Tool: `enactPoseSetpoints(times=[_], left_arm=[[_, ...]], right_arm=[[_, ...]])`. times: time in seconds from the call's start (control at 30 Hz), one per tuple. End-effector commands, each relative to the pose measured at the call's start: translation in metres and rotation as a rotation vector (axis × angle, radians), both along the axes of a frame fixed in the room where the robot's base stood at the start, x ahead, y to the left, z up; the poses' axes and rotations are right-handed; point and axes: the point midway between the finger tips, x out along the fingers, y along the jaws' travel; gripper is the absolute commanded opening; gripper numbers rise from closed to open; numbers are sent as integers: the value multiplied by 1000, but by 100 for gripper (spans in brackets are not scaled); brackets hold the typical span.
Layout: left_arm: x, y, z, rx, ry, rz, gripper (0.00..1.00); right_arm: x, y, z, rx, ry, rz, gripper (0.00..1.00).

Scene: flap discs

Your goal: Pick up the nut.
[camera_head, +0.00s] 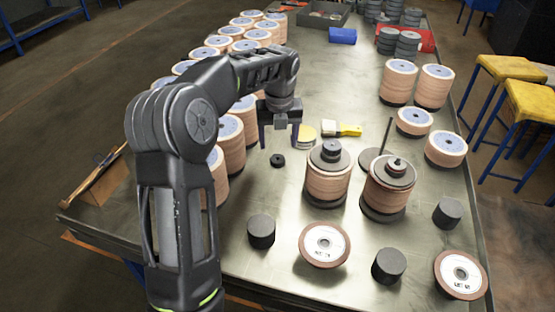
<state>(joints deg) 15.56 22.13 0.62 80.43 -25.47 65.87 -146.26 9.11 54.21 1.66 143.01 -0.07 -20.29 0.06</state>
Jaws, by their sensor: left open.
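A small black nut (277,160) with a hole in its middle lies flat on the metal table, left of the stacks of discs. My left gripper (279,143) points down just above and behind the nut in the picture. Its two fingers are apart, with nothing seen between them. The exact height of the fingertips over the nut is hard to tell. My right gripper is not in view.
A disc stack (328,184) with a black top stands right of the nut, and another stack (388,190) beside it. Tall rows of discs (231,144) stand close on the left. A yellow brush (345,130) lies behind. Black cylinders (261,231) stand in front.

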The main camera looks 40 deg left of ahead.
Motion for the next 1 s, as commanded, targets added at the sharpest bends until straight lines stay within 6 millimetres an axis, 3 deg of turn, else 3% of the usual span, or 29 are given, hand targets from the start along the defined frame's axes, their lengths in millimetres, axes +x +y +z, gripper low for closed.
enactPoseSetpoints(times=[0.2,0.57,1.0], left_arm=[[2,2,-21,0,1,0,67],[3,3,-25,-1,2,0,67],[10,10,-72,1,1,0,67]], right_arm=[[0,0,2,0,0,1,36],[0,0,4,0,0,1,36],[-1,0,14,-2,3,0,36]])
